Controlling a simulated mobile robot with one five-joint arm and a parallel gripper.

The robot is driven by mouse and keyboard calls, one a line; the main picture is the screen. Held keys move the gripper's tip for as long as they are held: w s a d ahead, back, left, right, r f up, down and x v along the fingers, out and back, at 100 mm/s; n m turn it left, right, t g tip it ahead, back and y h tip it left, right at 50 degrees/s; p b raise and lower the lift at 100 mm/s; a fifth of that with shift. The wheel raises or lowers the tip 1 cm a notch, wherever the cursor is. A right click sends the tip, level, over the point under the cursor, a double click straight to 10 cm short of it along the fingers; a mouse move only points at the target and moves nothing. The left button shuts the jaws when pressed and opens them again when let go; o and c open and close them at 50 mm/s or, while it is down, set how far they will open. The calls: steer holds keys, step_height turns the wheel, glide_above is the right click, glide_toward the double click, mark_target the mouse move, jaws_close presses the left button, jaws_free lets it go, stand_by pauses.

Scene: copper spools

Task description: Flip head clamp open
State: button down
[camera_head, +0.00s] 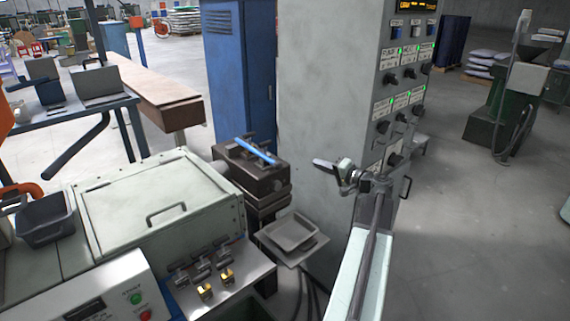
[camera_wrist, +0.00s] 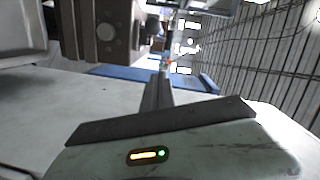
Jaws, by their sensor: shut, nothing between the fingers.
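The head clamp appears to be the dark brown block (camera_head: 238,168) in the head view, standing left of the tall grey cabinet. A bright blue lever (camera_head: 257,152) lies slantwise across its top, along with dark metal fittings. My gripper (camera_head: 317,162) is at the end of my pale arm, right of the clamp in the picture and in front of the grey cabinet.
The grey cabinet (camera_head: 318,90) with switches and green lamps stands behind my gripper. A grey tray (camera_head: 290,233) sits below the clamp. A pale machine lid (camera_head: 150,207) with a handle is at the left.

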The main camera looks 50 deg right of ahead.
steer(key=w+a+f+b, duration=0.2)
steer(key=w+a, duration=0.2)
steer(key=w, duration=0.7)
steer(key=shift+f, duration=0.2)
steer(key=shift+w, duration=0.1)
steer(key=a, duration=0.5)
steer(key=shift+w, duration=0.2)
